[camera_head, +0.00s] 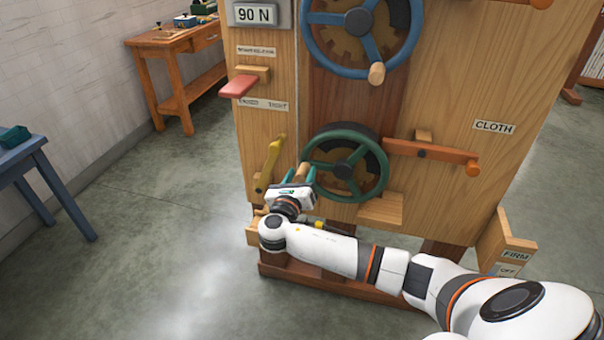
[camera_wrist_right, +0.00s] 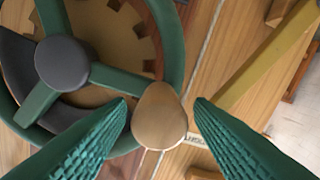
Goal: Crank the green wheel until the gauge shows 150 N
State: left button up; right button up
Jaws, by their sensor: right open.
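The green wheel (camera_head: 345,163) is mounted low on the front of a wooden machine. Its wooden crank knob (camera_head: 301,174) sits at the rim's left side. In the right wrist view the green wheel (camera_wrist_right: 105,75) shows its dark hub, and the knob (camera_wrist_right: 159,117) stands between my fingertips. My right gripper (camera_head: 297,180) is open around the knob, with a finger on either side; its fingers also show in the right wrist view (camera_wrist_right: 162,108). The gauge (camera_head: 255,14) at the top left of the machine reads 90 N. My left gripper is not in view.
A blue wheel (camera_head: 361,30) with its own knob is above the green one. A yellow lever (camera_head: 270,163) is close left of my right gripper. An orange-tipped bar (camera_head: 433,151) is at right, a red paddle (camera_head: 238,87) at upper left. Open floor lies left.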

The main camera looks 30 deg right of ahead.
jog(key=shift+w+d, duration=0.4)
jog(key=shift+d, duration=0.05)
grip_shut()
